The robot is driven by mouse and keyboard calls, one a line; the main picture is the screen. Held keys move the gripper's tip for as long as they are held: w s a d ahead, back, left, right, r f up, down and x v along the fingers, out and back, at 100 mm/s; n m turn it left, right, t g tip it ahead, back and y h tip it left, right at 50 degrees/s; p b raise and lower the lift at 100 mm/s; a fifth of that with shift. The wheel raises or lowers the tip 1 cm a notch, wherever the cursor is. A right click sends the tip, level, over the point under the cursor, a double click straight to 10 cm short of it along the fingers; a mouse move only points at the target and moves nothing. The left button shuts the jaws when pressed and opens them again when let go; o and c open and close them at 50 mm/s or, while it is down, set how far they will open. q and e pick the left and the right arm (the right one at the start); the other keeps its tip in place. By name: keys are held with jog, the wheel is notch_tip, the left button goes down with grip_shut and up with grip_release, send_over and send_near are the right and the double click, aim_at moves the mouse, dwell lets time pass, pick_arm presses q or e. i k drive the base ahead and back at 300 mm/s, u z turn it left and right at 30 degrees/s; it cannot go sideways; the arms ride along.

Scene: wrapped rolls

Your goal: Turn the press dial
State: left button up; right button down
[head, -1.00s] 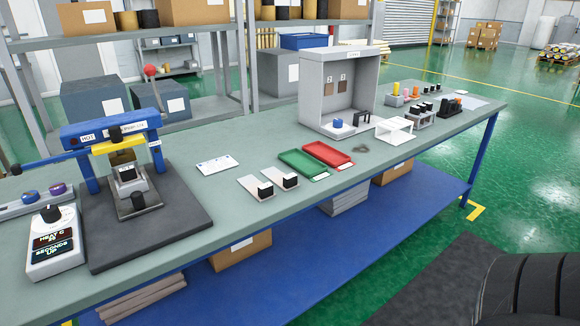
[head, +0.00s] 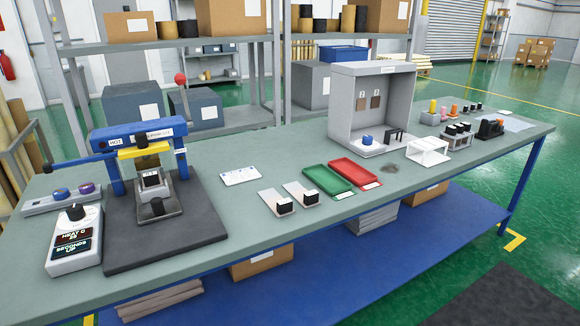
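The press dial is a black round knob (head: 76,211) on top of a white control box (head: 75,243) at the left front of the bench. The box has dark displays with lit text, reading something like "HEAT C" and "SECONDS"; the values are too small to read surely. The blue heat press (head: 140,135) stands just right of the box on a dark base plate (head: 165,238), with a yellow bar and a "HOT" label. A small block sits on a stand under the press. Neither of my grippers is in the head view.
A grey strip with blue and purple round pieces (head: 61,194) lies behind the control box. A green tray (head: 328,181), a red tray (head: 354,172) and a grey booth (head: 372,105) stand further right. The bench top (head: 235,215) right of the press is partly clear.

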aim_at(75, 212)
jog(key=i, duration=0.8)
jog(key=z, duration=0.5)
jog(key=k, duration=1.4)
jog(key=u, duration=1.35)
